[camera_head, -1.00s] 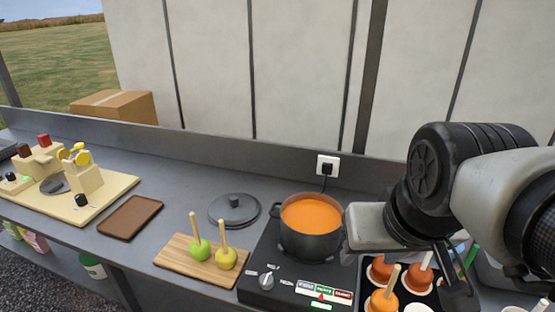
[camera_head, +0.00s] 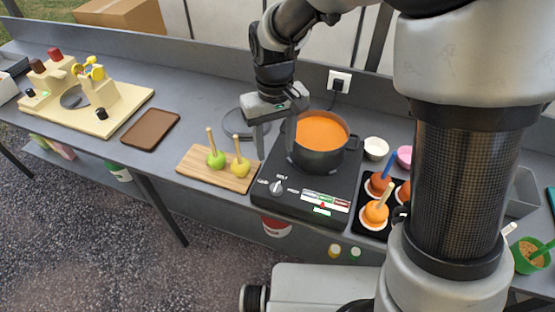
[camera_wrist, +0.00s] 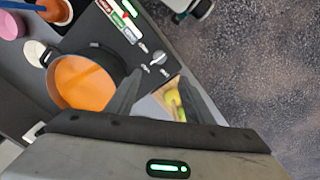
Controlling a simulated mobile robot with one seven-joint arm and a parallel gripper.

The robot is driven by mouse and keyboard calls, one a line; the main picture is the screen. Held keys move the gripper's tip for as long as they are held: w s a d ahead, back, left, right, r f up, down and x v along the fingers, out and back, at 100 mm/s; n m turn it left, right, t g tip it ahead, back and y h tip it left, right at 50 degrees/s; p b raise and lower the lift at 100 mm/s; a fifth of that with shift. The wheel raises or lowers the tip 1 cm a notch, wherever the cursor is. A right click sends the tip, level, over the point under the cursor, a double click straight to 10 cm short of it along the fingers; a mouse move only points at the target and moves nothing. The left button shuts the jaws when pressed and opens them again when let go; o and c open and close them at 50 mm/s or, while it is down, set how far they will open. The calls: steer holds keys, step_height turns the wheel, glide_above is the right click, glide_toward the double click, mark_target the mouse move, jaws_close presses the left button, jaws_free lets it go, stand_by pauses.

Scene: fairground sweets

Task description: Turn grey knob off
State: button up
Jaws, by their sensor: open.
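The grey knob (camera_head: 277,187) is on the front left of a black hotplate (camera_head: 262,200), with small white markings around it. In the wrist view the knob (camera_wrist: 158,58) lies beyond my fingertips, apart from them. My gripper (camera_head: 274,155) is open and empty, pointing down above the left part of the hotplate, beside the pot and behind the knob. A black pot (camera_head: 318,160) of orange liquid stands on the hotplate, close to my right finger. A label strip with a red pointer and a green-lit display is right of the knob.
A wooden board (camera_head: 200,168) with two apples on sticks lies left of the hotplate. A dark lid (camera_head: 236,124) is behind it. A black tray (camera_head: 376,227) of coated apples is at right. A brown tray (camera_head: 150,129) lies further left.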

mark_target(276, 187)
step_height(276, 187, down, 16)
steer(key=shift+r+p, duration=0.15)
steer(key=shift+p, duration=0.15)
steer(key=c, duration=1)
